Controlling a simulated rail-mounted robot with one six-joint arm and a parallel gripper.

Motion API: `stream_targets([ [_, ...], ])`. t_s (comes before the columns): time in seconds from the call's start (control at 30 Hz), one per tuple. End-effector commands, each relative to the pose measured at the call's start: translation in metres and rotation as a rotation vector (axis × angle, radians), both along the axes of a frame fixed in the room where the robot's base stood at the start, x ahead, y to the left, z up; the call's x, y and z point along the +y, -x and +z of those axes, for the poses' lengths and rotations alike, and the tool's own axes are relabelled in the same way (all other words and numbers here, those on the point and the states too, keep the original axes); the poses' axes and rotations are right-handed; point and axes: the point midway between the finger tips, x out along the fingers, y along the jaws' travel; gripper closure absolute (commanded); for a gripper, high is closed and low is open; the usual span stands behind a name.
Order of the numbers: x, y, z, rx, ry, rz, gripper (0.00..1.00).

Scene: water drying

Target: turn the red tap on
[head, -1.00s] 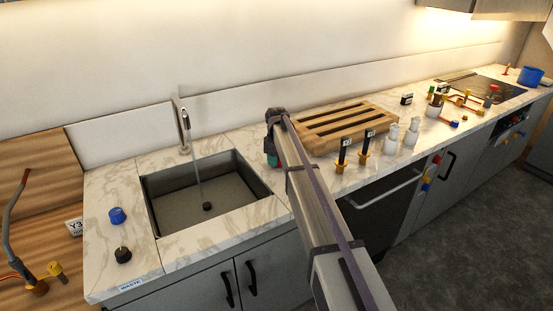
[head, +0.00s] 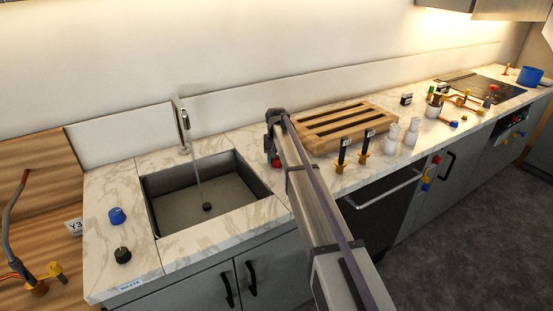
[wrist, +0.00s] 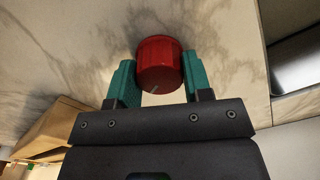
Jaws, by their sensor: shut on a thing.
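The red tap (wrist: 158,62) is a round red knob with a pale line near its edge, on the marble worktop. My gripper (wrist: 158,72) has a teal finger on each side of the knob and is shut on it. In the head view a small red patch of the tap (head: 276,162) shows beside my wrist, right of the sink. My arm hides most of the gripper there.
The sink (head: 178,208) lies left of my arm, with a faucet (head: 183,128) and a thin stream falling into it. A blue knob (head: 117,215) and a black knob (head: 122,255) stand further left. A slatted wooden rack (head: 341,126) stands close on the right.

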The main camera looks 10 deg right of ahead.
Motion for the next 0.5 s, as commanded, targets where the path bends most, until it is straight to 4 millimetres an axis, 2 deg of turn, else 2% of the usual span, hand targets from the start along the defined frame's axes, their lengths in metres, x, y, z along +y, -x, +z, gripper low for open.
stream_targets([
  [0.2,-0.0004,0.0004,-0.0001,0.0,0.0,-0.183,0.78],
  [0.5,-0.0007,0.0004,-0.0001,0.0,0.0,-0.357,0.78],
])
